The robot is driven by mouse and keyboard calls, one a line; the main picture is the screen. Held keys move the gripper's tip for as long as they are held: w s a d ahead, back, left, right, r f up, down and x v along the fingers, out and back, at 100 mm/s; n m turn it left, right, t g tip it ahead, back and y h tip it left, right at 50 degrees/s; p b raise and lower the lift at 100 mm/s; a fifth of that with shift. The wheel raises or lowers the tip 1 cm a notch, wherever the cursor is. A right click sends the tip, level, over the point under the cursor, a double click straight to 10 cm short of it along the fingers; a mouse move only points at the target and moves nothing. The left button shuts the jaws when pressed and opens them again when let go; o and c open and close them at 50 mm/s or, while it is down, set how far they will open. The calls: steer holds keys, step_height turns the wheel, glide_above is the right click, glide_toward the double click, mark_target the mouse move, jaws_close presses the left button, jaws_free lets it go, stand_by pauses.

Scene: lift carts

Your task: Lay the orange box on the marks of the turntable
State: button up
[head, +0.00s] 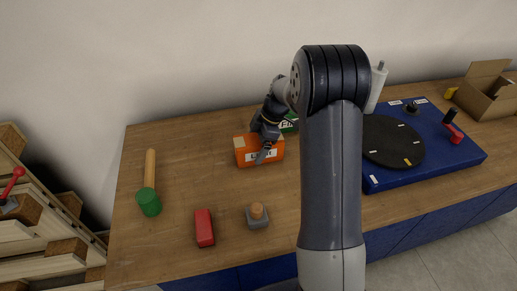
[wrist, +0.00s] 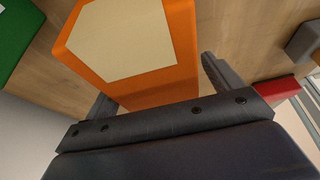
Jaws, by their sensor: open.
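The orange box (head: 246,152) lies on the wooden table, left of my arm, with a white label on its near side. My gripper (head: 265,151) is over it. In the wrist view my gripper (wrist: 162,88) is open, with one finger on each side of the orange box (wrist: 180,40), whose face bears a large cream patch. I cannot tell whether the fingers touch it. The black round turntable (head: 390,142) is set on a blue base (head: 445,150) at right; it carries small white marks and a yellow mark (head: 407,161). My arm hides part of its left side.
An open cardboard box (head: 480,100) stands at far right.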

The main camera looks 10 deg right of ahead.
steer(key=c, duration=1.2)
steer(key=shift+c, duration=0.3)
steer(key=shift+r, duration=0.15)
